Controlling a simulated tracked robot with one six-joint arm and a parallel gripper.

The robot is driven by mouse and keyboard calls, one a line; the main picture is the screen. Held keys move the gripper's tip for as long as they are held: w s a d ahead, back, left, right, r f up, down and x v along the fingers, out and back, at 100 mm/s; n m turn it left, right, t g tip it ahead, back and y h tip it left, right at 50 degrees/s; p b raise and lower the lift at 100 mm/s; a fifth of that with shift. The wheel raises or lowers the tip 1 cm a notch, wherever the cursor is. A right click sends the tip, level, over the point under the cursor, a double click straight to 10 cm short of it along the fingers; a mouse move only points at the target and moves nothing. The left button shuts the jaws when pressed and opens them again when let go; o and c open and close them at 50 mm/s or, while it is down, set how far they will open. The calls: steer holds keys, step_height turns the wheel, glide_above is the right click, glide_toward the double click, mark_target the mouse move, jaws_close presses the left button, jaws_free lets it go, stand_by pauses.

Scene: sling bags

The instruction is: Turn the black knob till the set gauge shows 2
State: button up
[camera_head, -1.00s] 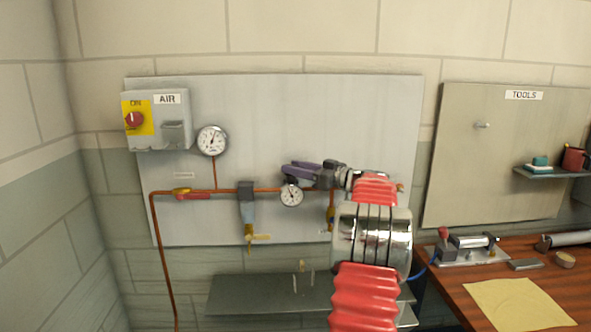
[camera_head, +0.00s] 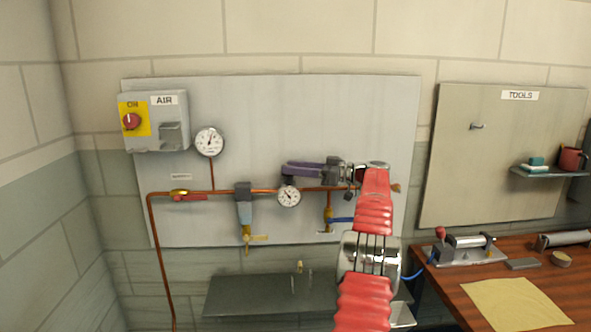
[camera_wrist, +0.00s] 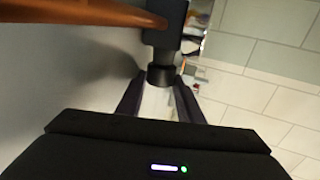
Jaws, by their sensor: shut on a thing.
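The black knob (camera_wrist: 160,76) sits on top of a dark regulator body (camera_wrist: 162,38) in the wrist view. My gripper (camera_wrist: 158,92) has a finger on each side of the knob and is shut on it. In the head view my gripper (camera_head: 287,171) reaches in from the right, just above the small round set gauge (camera_head: 289,196). The gauge has a white face and its needle points to the upper left; the numbers are too small to read. The knob is mostly hidden by the gripper in the head view.
A copper pipe (camera_head: 220,192) runs along the grey panel. A larger gauge (camera_head: 209,141) and an AIR box (camera_head: 155,121) with a red switch are at left. A filter bowl (camera_head: 244,209) hangs beside the set gauge. A workbench (camera_head: 440,276) stands at right.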

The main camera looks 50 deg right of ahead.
steer(key=shift+w+a+r+y, duration=0.1)
steer(key=shift+w+r+y, duration=0.05)
steer(key=shift+w+y, duration=0.15)
stand_by(0.4)
